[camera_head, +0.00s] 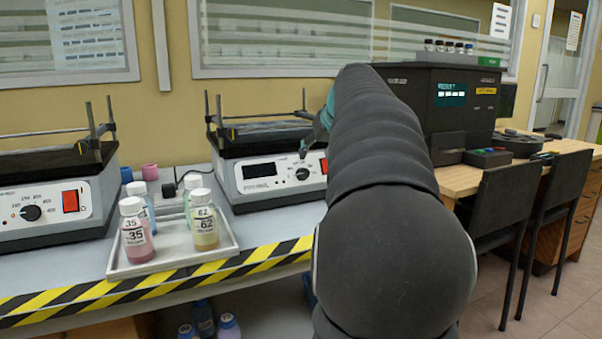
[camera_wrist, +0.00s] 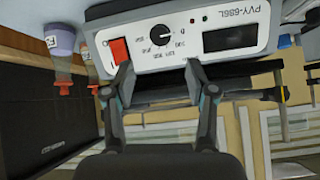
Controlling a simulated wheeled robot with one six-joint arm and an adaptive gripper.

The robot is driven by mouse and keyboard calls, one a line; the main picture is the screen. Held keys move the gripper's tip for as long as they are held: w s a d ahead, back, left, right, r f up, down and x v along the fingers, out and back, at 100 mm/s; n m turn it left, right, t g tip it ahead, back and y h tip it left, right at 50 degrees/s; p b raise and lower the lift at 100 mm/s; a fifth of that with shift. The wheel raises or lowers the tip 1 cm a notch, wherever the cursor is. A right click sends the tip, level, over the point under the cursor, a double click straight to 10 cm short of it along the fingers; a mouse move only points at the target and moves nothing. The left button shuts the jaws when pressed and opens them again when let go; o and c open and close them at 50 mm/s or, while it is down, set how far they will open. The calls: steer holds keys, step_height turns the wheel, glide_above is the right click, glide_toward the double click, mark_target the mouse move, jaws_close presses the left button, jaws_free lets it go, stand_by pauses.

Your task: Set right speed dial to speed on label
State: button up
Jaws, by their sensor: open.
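The right shaker (camera_head: 268,182) is a white and black unit with a dark display (camera_head: 260,170). Its black speed dial (camera_head: 302,174) sits right of the display. In the wrist view, which is upside down, the dial (camera_wrist: 162,34) shows between a red switch (camera_wrist: 119,50) and the display (camera_wrist: 230,38), with small numbers around it too small to read surely. My gripper (camera_wrist: 161,78) is open and empty, its fingertips apart from the dial and spread to either side of it. In the head view my arm hides part of the shaker's right side and most of the gripper.
A left shaker (camera_head: 45,212) has its own dial and red switch. Between them a metal tray (camera_head: 180,262) holds several bottles, including ones labelled 35 and 62. A black analyser (camera_head: 455,105) stands behind my arm on a wooden desk. Striped tape marks the bench edge.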

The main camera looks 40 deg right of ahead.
mark_target(305, 172)
steer(key=x, duration=1)
steer(key=shift+r+b, duration=0.1)
steer(key=shift+b, duration=0.2)
jaws_close()
